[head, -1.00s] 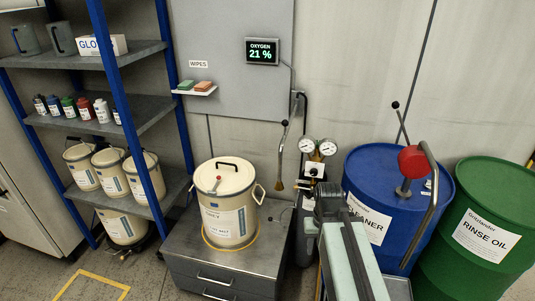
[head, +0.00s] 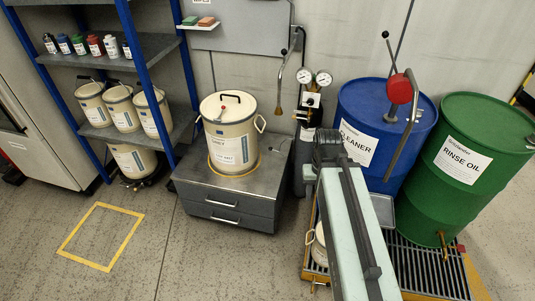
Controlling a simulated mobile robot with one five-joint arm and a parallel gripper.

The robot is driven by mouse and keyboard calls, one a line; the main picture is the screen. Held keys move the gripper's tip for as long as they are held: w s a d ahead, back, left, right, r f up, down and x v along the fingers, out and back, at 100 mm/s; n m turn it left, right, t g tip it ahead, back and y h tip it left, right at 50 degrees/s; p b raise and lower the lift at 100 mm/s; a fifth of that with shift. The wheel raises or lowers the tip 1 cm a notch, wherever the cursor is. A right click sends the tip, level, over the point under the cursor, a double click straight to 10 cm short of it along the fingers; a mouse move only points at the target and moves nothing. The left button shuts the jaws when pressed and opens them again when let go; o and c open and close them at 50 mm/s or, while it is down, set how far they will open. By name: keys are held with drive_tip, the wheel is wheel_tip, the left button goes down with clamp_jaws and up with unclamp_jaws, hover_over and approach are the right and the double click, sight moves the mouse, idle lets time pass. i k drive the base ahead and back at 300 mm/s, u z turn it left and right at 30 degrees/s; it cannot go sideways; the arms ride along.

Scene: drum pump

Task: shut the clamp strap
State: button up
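I cannot make out a clamp strap for certain in the head view. The blue CLEANER drum (head: 372,117) stands upright at the right, with a pump that has a red round head (head: 401,89) and a long grey lever or spout. A slim gas cylinder (head: 309,145) with two gauges stands left of the drum; no strap on it is distinct. My own arm reaches up from the bottom in front of the blue drum and covers part of it. My gripper does not show; a dark arm joint is the farthest part I can see.
A cream pail (head: 229,130) stands on a grey drawer cabinet (head: 228,210). The green RINSE OIL drum (head: 468,150) stands on a yellow-edged grate (head: 428,272). A shelf rack (head: 90,50) is at left. Floor with a yellow square (head: 103,237) is clear.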

sight(270, 148)
drive_tip(key=u, duration=3.1)
drive_tip(key=k, duration=1.2)
drive_tip(key=z, duration=0.75)
drive_tip(key=i, duration=1.05)
drive_tip(key=u, duration=0.05)
